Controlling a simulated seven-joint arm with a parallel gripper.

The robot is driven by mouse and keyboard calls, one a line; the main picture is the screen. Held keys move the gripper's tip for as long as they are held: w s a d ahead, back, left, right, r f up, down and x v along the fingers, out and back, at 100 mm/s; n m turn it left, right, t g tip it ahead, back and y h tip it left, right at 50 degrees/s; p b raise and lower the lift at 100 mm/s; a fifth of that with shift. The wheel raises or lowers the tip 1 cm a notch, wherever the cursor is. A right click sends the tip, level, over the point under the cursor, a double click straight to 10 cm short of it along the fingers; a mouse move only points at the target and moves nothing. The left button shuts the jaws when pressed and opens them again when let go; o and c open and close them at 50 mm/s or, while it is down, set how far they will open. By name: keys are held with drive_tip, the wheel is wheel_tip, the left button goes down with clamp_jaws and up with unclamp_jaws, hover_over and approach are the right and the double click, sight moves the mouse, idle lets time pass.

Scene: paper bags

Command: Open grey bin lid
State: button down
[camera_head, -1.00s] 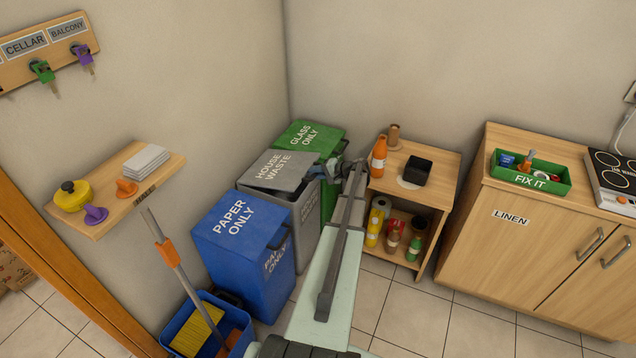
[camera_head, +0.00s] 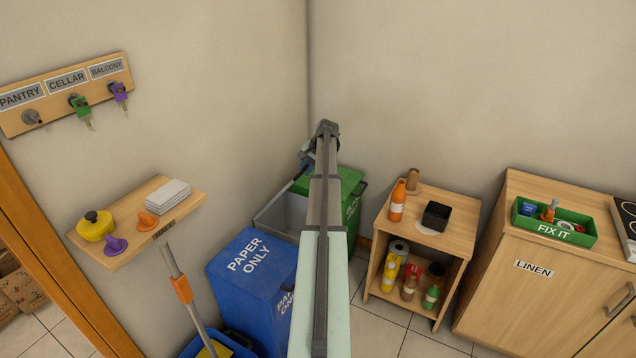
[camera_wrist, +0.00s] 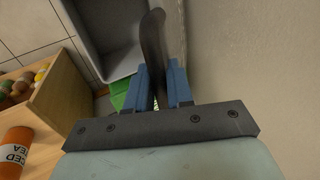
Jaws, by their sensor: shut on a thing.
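The grey bin (camera_head: 272,215) stands in the corner between the blue and green bins. Its lid (camera_head: 291,182) is raised and shows nearly edge-on, so the bin's mouth is uncovered. My gripper (camera_head: 307,150) is at the lid's upper end, partly hidden by my arm. In the wrist view my gripper's blue fingers (camera_wrist: 162,88) are shut on a dark, thin edge of the lid (camera_wrist: 152,45). The bin's light grey inside (camera_wrist: 108,35) shows beyond them. My arm hides the right part of the bin.
The blue paper bin (camera_head: 250,270) stands in front and the green glass bin (camera_head: 349,185) behind. A wooden shelf unit (camera_head: 450,235) with bottles stands to the right. The walls are close behind the lid. A wall shelf (camera_head: 135,258) is at left.

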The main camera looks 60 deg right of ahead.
drive_tip(key=w+r+g, duration=0.1)
drive_tip(key=w+r, duration=0.3)
drive_tip(key=w, duration=0.4)
drive_tip(key=shift+w+r+g, duration=0.2)
drive_tip(key=shift+g, duration=0.1)
drive_tip(key=c, duration=1.1)
unclamp_jaws()
drive_tip(key=shift+s+r, duration=0.1)
drive_tip(key=shift+r, duration=0.05)
drive_tip(key=v, duration=1.3)
drive_tip(key=shift+r, duration=0.3)
